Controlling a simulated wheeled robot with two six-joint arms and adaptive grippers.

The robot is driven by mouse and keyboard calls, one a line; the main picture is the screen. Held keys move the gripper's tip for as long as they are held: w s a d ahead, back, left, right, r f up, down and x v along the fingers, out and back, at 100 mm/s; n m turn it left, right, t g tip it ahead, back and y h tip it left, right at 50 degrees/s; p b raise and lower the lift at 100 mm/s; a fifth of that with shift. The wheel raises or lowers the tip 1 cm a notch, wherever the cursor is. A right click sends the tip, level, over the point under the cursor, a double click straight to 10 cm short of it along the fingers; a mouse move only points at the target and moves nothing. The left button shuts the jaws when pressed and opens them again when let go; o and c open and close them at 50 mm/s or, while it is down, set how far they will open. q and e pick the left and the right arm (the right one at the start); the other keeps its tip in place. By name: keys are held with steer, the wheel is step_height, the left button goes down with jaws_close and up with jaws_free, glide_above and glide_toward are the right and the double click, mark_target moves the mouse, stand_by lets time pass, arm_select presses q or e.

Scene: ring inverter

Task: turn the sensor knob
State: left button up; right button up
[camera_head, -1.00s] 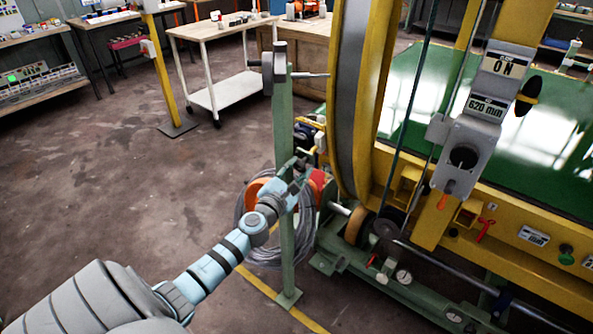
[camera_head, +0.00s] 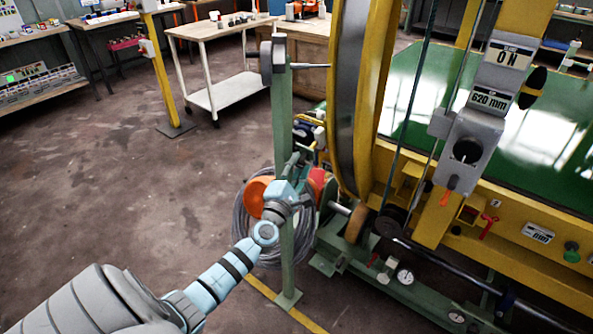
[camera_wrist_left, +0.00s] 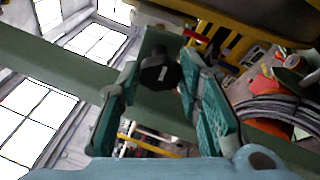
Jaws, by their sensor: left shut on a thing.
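The sensor knob (camera_wrist_left: 158,72) is black and faceted with a white mark, and shows in the left wrist view on a green post. In the head view the post (camera_head: 282,110) stands upright left of the large yellow ring; the knob is hidden there behind my gripper and the post. My left gripper (camera_head: 296,166) is at the post, at about mid-height. In the left wrist view its two teal-padded fingers (camera_wrist_left: 158,78) are on either side of the knob and shut on it. My right gripper is in neither view.
A coil of grey cable (camera_head: 245,232) with an orange centre hangs behind the post. The yellow ring (camera_head: 352,100) and green machine base (camera_head: 345,262) are close on the right. A white cart (camera_head: 225,92) stands at the back. The floor at left is open.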

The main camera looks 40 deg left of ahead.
arm_select(q)
steer(key=m+b, duration=0.2)
steer(key=m+t+y, duration=0.1)
steer(key=m, duration=0.1)
steer(key=shift+f+b, duration=0.3)
steer(key=shift+b, duration=0.1)
steer(key=shift+m, duration=0.3)
steer(key=o, duration=0.9)
steer(key=v, duration=1.2)
steer(key=shift+f, duration=0.1)
steer(key=shift+w, duration=0.1)
